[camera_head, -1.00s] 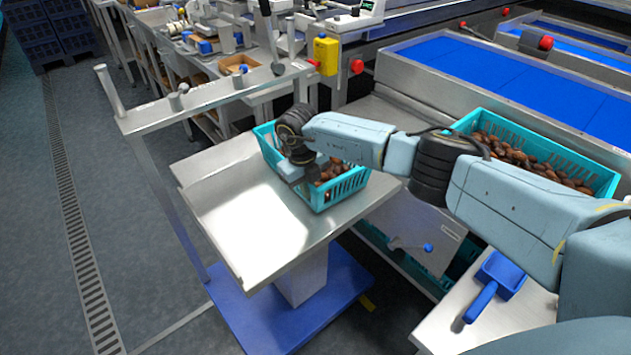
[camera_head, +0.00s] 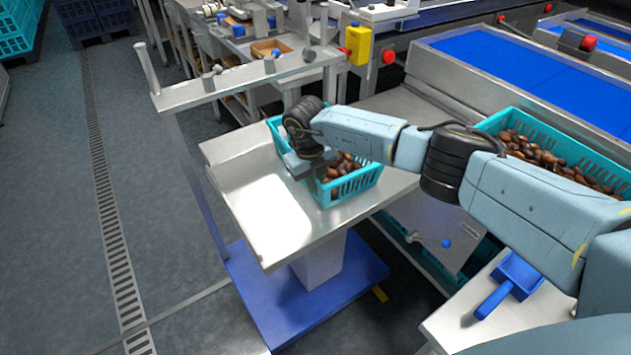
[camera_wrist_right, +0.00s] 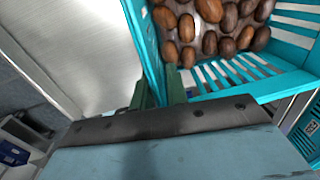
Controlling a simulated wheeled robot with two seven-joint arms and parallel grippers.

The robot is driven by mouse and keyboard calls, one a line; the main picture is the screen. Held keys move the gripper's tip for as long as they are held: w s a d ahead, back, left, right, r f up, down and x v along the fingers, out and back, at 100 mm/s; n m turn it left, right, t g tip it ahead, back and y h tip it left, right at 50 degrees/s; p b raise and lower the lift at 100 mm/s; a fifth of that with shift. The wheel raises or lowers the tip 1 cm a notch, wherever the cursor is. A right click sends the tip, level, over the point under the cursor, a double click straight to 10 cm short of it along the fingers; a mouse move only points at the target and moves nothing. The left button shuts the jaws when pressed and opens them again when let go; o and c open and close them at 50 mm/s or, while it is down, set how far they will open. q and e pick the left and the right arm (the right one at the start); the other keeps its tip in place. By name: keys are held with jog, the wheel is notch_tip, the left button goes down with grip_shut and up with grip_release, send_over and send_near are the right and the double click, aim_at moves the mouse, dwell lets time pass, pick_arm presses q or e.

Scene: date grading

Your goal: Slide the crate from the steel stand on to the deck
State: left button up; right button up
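The turquoise crate (camera_head: 362,186), part filled with brown dates, sits upright at the back right of the pale steel deck (camera_head: 235,200), which stands on a blue base. The steel stand (camera_head: 395,100) lies behind and right of it. The crate and my arm hide the seam, so I cannot tell whether the crate still overlaps the stand. My right gripper (camera_head: 310,168) is at the crate's left wall. In the right wrist view its green fingers (camera_wrist_right: 158,90) straddle the crate's wall (camera_wrist_right: 148,35) and look closed on it. My left gripper is not in view.
A second turquoise crate (camera_head: 575,150) of dates stands at right, below a blue belt (camera_head: 530,75). A blue scoop (camera_head: 512,283) lies on a steel surface at lower right. The deck's left and front are clear.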

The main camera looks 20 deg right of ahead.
jog(key=shift+o, duration=1.2)
jog(key=shift+f, duration=0.1)
